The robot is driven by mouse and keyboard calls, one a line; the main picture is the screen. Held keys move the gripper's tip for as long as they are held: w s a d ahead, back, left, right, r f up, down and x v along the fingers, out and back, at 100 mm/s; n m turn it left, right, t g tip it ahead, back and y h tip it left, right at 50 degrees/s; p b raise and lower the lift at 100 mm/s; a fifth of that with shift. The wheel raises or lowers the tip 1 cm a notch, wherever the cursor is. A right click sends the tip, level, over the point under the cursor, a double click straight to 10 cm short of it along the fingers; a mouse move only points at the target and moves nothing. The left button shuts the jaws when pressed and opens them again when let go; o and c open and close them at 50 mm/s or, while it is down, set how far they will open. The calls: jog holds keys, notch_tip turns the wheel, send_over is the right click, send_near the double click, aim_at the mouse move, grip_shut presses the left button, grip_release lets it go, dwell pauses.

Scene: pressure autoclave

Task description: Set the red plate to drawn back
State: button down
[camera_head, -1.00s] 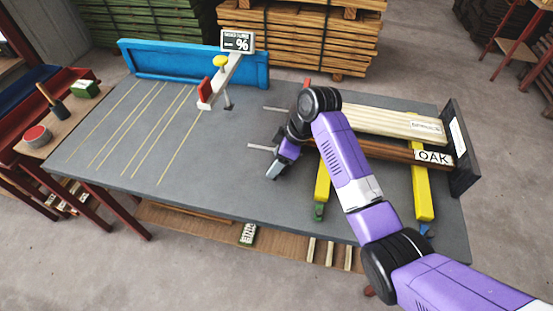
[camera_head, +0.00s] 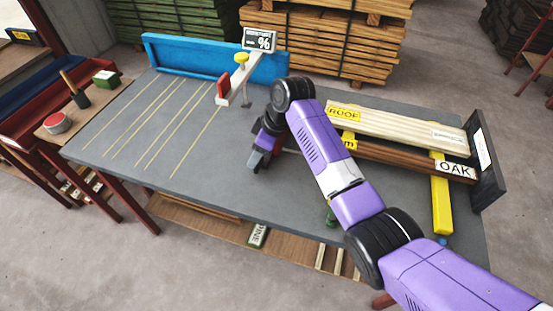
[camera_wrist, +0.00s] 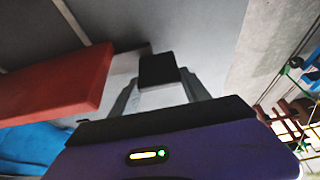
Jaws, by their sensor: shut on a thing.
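In the wrist view the red plate (camera_wrist: 55,85) is a broad, flat red slab at the left, close beside my gripper (camera_wrist: 157,75). My gripper's fingers are closed on a small black block (camera_wrist: 157,68), which looks like a handle. A pale part shows behind it; I cannot tell how it joins the plate. In the head view my gripper (camera_head: 257,162) is low over the middle of the grey table (camera_head: 200,170), left of the boards.
A pale board (camera_head: 400,127) and an OAK-labelled board (camera_head: 400,158) lie at the right against a black end plate (camera_head: 485,160). A percent display (camera_head: 260,40) and a red block (camera_head: 223,90) stand near the blue fence (camera_head: 190,60).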

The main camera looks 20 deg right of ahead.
jog(key=shift+w+a+r, duration=0.1)
jog(key=shift+w+a, duration=0.1)
jog(key=shift+a, duration=0.1)
jog(key=c, duration=0.5)
grip_release()
jog(key=shift+w+a, duration=0.1)
jog(key=v, duration=0.7)
jog(key=shift+r, duration=0.25)
